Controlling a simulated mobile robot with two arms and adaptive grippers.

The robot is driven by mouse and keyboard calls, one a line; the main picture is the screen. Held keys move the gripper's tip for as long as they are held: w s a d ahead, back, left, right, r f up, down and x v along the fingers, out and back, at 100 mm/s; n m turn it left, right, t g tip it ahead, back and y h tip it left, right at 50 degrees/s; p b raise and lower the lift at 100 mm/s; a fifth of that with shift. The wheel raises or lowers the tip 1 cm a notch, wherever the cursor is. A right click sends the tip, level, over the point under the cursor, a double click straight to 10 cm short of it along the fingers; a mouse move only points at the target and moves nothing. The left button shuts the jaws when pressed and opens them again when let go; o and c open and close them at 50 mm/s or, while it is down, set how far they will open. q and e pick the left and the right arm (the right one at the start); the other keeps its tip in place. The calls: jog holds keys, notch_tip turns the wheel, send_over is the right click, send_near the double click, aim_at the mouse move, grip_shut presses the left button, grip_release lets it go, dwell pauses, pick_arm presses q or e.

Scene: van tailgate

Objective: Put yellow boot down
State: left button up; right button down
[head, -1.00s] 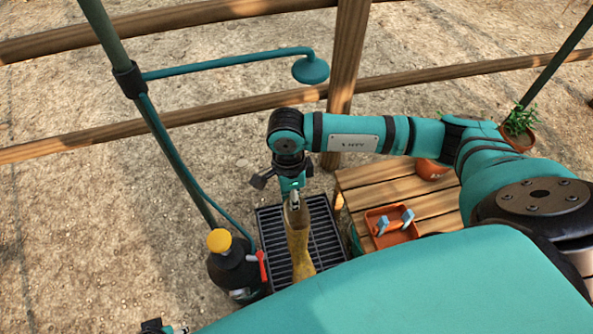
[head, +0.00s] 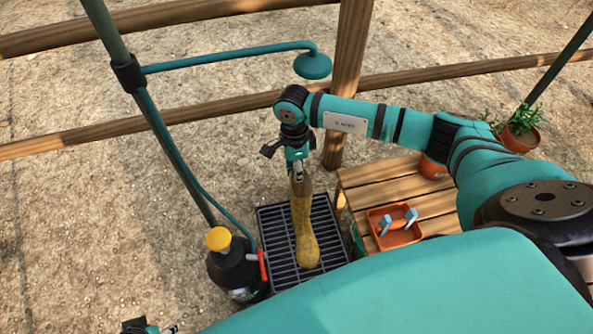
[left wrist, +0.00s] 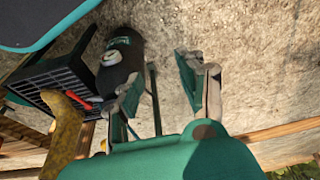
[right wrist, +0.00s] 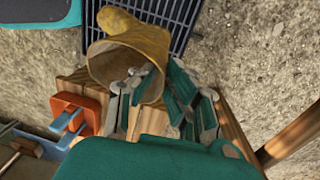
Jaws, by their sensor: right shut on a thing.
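A yellow, dirt-marked boot (head: 303,222) hangs upright from my right gripper (head: 298,174), over the dark metal grate (head: 275,268) in the head view. The right wrist view shows the right gripper (right wrist: 160,88) shut on the rim of the boot (right wrist: 152,42), toe pointing away. I cannot tell whether the sole touches the grate. The boot (left wrist: 64,138) also shows in the left wrist view, beside the grate's edge. My left gripper (left wrist: 168,85) is open and empty there; only a bit of it shows at the head view's bottom edge.
A black sprayer (head: 236,268) with a yellow cap stands left of the grate. A wooden slatted bench (head: 372,187) on the right holds an orange tray (head: 396,236). A green shower pipe (head: 230,60) and wooden fence rails (head: 440,75) rise behind. Gravel on the left is clear.

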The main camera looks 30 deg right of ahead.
jog(key=c, duration=1.4)
grip_release()
jog(key=shift+r, duration=0.35)
pick_arm(q)
notch_tip(320, 180, down, 6)
jog(key=p, duration=0.1)
jog(key=shift+w+f+p, duration=0.2)
jog(key=shift+p, duration=0.15)
pick_arm(e)
jog(key=r, duration=0.7)
jog(key=w+r, duration=0.1)
jog(key=r, duration=0.3)
jog(key=shift+w+d+r, duration=0.1)
jog(key=shift+r, duration=0.05)
pick_arm(q)
jog(key=shift+d, duration=0.15)
